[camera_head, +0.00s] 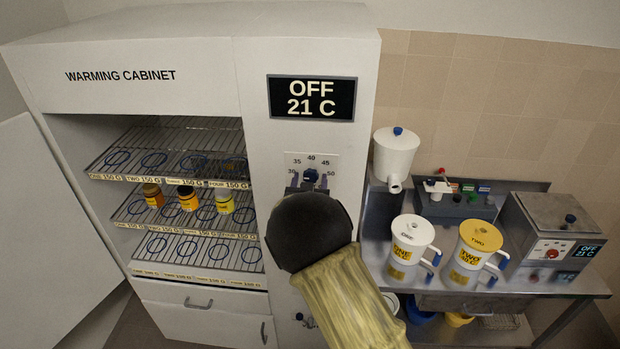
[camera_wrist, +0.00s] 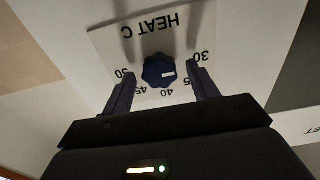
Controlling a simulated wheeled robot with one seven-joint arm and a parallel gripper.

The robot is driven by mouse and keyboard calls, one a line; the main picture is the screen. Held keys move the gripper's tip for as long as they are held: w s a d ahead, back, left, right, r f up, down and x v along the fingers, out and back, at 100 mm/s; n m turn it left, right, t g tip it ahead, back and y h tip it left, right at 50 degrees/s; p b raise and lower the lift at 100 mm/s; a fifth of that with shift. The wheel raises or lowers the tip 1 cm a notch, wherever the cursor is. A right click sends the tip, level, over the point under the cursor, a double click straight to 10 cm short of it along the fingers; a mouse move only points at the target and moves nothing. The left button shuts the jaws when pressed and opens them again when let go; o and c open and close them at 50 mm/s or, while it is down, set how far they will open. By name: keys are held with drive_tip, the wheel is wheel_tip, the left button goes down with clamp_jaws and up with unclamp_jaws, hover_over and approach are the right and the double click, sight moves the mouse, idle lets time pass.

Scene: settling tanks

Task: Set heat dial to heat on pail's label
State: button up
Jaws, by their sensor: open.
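The heat dial is a blue knob (camera_head: 311,175) on a white plate on the warming cabinet's front, with numbers from 30 to 50 around it. In the wrist view the dial (camera_wrist: 156,70) shows upside down, with a small white mark on its right half. A white pail labelled ONE (camera_head: 408,250) and a yellow-lidded pail labelled TWO (camera_head: 473,255) stand on the steel bench. Their heat figures are too small to read surely.
The cabinet display (camera_head: 312,98) reads OFF, 21 C. Wire shelves (camera_head: 160,240) at left hold several small jars. The cabinet door (camera_head: 60,200) stands open. A white dispenser (camera_head: 395,155) and a control box (camera_head: 555,235) are at the right.

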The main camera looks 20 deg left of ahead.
drive_tip(key=c, duration=1)
